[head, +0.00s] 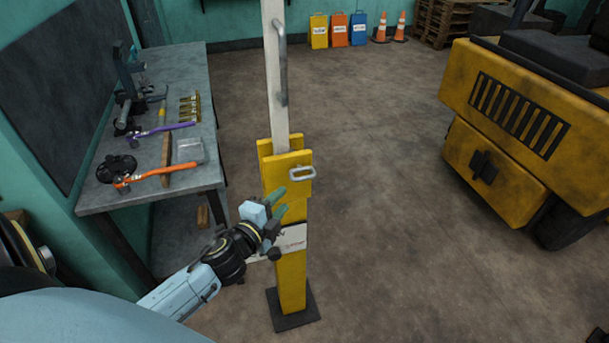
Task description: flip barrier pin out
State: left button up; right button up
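The barrier is a yellow post (292,270) on a dark base plate, with a white boom (275,95) standing upright in its top bracket. The pin (302,173) shows as a light grey loop handle on the front of the yellow bracket; its shaft is hidden. My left gripper (282,201) is in front of the post, just below and left of the pin handle. Its two green fingers look apart, with nothing seen between them, and they appear clear of the pin. My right gripper is not in view.
A grey workbench (185,70) with tools stands at the left. A yellow forklift body (525,110) stands at the right. Coloured boxes (338,31) and orange cones (391,27) stand at the back wall. The floor between post and forklift is clear.

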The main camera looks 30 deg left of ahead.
aim_at(305, 176)
pick_arm(q)
jog(key=w, duration=0.4)
jog(key=w+f, duration=0.1)
jog(key=w, duration=0.3)
jog(key=w+f, duration=0.1)
jog(key=w, duration=0.3)
jog(key=shift+w+a+f, duration=0.1)
jog(key=shift+w+a, duration=0.2)
jog(key=shift+a, duration=0.1)
jog(key=shift+s, duration=0.1)
grip_shut()
